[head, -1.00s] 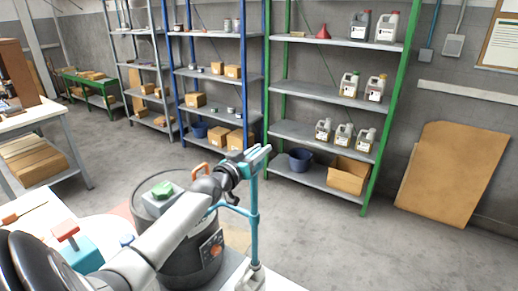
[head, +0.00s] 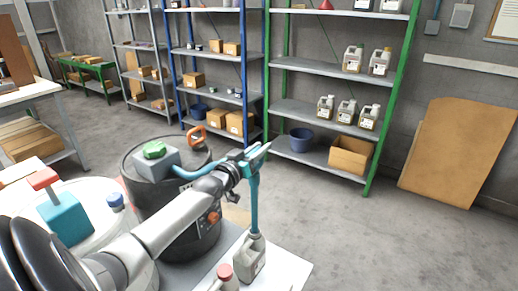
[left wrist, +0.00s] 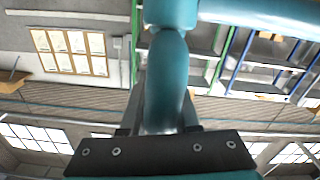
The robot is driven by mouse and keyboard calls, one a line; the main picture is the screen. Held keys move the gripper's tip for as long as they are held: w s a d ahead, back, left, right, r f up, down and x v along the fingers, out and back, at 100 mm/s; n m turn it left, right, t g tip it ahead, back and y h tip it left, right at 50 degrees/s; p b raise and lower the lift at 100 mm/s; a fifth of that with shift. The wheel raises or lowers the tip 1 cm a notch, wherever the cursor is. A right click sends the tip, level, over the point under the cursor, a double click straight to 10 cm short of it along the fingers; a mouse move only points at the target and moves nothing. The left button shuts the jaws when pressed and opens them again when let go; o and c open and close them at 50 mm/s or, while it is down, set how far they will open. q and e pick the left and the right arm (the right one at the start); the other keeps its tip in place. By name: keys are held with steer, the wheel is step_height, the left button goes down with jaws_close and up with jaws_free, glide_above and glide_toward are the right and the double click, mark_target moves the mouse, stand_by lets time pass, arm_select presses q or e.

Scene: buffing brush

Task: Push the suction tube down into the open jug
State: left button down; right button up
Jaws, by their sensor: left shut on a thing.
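The suction tube (head: 254,208) is a teal pipe standing about upright. Its lower part goes down to the mouth of the grey jug (head: 248,262), and its end is hidden there, apparently inside. A teal hose (head: 190,172) links the tube's top towards the grey box on the dark drum. My left gripper (head: 252,158) is shut on the upper part of the tube, above the jug. In the left wrist view the teal tube (left wrist: 168,75) lies between the fingers and joins a thicker teal pipe. My right gripper is not in view.
The jug stands on a pale surface (head: 288,268) beside a red-capped container (head: 225,279). A dark drum (head: 190,235) with a grey box (head: 165,163) stands left of it. A teal block with a red top (head: 62,215) is farther left. Shelves (head: 310,170) stand behind; open floor lies right.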

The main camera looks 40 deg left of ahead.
arm_select(q)
steer(key=shift+d+f, duration=0.2)
steer(key=shift+f, duration=0.25)
steer(key=c, duration=0.9)
jaws_free()
steer(key=shift+o, duration=1.1)
steer(key=shift+a+r, duration=0.1)
steer(key=shift+r, duration=0.1)
steer(key=s+d+p, duration=0.1)
steer(key=s+p, duration=0.2)
steer(key=s, duration=1.2)
steer(key=shift+d, duration=0.35)
steer(key=shift+s, duration=0.1)
